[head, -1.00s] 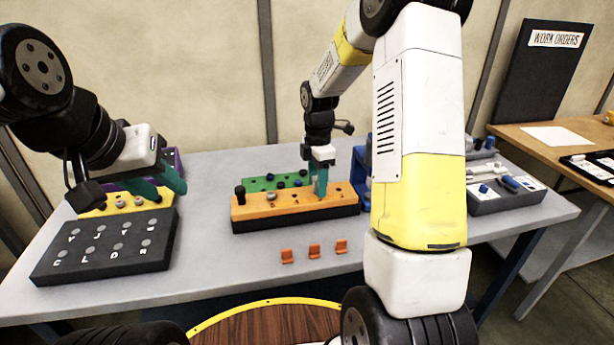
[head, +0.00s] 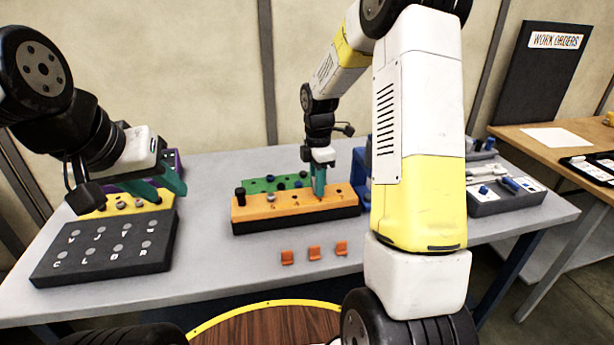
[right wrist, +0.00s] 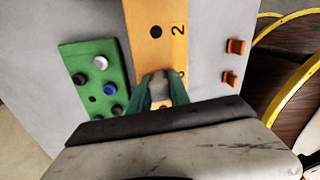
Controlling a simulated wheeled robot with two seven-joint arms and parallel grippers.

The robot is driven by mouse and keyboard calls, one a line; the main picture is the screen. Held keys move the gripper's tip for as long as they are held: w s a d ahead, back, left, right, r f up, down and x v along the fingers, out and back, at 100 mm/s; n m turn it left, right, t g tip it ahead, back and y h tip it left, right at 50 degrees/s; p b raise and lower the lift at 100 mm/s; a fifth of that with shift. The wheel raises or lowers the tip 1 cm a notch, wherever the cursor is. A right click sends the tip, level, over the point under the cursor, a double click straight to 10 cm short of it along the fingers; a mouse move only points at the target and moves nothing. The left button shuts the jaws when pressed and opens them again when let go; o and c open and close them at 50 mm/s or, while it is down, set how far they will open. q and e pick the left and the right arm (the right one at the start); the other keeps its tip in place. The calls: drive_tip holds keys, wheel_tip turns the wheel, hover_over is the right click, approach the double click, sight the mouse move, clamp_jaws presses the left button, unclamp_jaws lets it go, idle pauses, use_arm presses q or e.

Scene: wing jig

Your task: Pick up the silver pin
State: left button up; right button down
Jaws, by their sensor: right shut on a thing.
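The orange block (head: 285,213) lies lengthwise on the grey table. My right gripper (head: 319,194) points down over its middle, with teal fingers close together. In the right wrist view, its fingertips (right wrist: 161,88) are shut on a small grey, silver-looking pin (right wrist: 160,79) by the printed number on the orange strip (right wrist: 150,15). The fingers hide most of the pin, and I cannot tell whether it is still in its hole. My left gripper (head: 162,190) is open and empty, above the yellow block (head: 93,207) and the dark lettered block (head: 105,250).
A green block (head: 257,184) with white, blue and black pins stands behind the orange one. Several orange clips (head: 314,251) lie in front. A grey fixture (head: 505,200) with blue parts is at the right. Bare table lies between the lettered block and the orange block.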

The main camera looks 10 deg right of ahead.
drive_tip(key=shift+r, duration=0.5)
wheel_tip(320, 180, up, 2)
drive_tip(key=shift+r, duration=0.25)
drive_tip(key=s+a+r, duration=0.1)
drive_tip(key=s+a, duration=0.7)
drive_tip(key=a, duration=0.5)
drive_tip(key=shift+s+a, duration=0.25)
drive_tip(key=shift+a, duration=0.1)
